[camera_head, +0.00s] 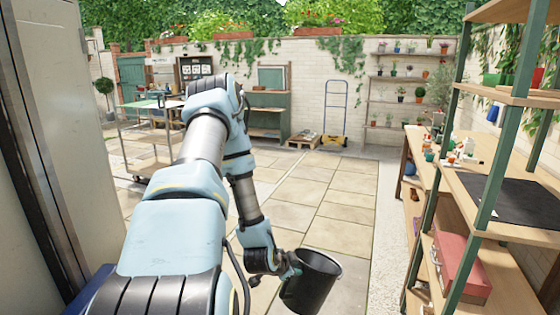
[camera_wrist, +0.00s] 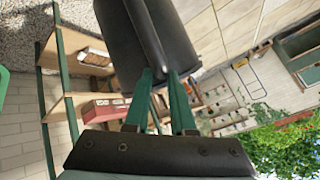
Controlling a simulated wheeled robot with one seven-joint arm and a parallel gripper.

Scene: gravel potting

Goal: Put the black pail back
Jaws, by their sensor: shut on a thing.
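The black pail (camera_head: 312,283) hangs in front of me at the lower middle of the head view, clear of anything beneath it that I can see. It is slightly tilted, with its open top facing up. My gripper (camera_head: 290,268) is shut on it at its left side. In the wrist view the pail (camera_wrist: 145,40) fills the top middle, and the two green fingers of my gripper (camera_wrist: 161,75) close on its edge. The pail's inside is dark and its contents cannot be told.
A wooden shelf unit with green posts (camera_head: 487,205) stands close on the right, holding a red toolbox (camera_head: 461,264) and a black mat (camera_head: 515,200). A cart (camera_head: 150,150) stands at the left. The paved floor (camera_head: 335,205) between is clear.

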